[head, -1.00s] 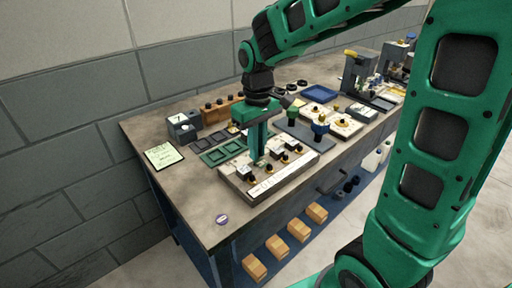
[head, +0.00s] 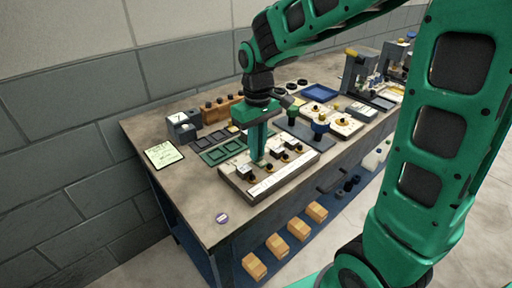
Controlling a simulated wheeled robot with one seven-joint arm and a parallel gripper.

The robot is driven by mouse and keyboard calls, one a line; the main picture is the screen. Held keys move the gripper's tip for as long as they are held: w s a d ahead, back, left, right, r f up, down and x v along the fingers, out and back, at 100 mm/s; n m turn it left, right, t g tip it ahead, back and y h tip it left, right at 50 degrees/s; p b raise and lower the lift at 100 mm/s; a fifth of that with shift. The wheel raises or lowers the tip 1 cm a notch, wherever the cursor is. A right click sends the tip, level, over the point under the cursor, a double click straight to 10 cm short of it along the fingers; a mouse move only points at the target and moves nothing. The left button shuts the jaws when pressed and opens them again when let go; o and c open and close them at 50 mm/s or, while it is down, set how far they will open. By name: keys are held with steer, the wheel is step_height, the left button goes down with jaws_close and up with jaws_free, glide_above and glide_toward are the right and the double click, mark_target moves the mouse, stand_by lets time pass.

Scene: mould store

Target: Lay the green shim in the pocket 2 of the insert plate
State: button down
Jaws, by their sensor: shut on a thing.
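My gripper (head: 257,158) points straight down over the pale insert plate (head: 284,176), its fingertips at the plate's back left part. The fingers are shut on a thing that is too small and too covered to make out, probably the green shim. The plate lies near the table's front edge and carries several dark knobs and small blocks. The fingers and blocks hide part of its surface, and I cannot tell which pocket is number 2.
A green tray with square recesses (head: 210,158) lies left of the plate, with a dark tray (head: 196,144) behind it. A note (head: 163,154) lies left. The table's front left is mostly clear.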

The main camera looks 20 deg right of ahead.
steer(key=shift+f, duration=0.6)
steer(key=c, duration=1.7)
jaws_free()
steer(key=shift+c, duration=0.7)
steer(key=shift+c, duration=1.2)
steer(key=shift+r, duration=0.9)
steer(key=shift+r, duration=2.9)
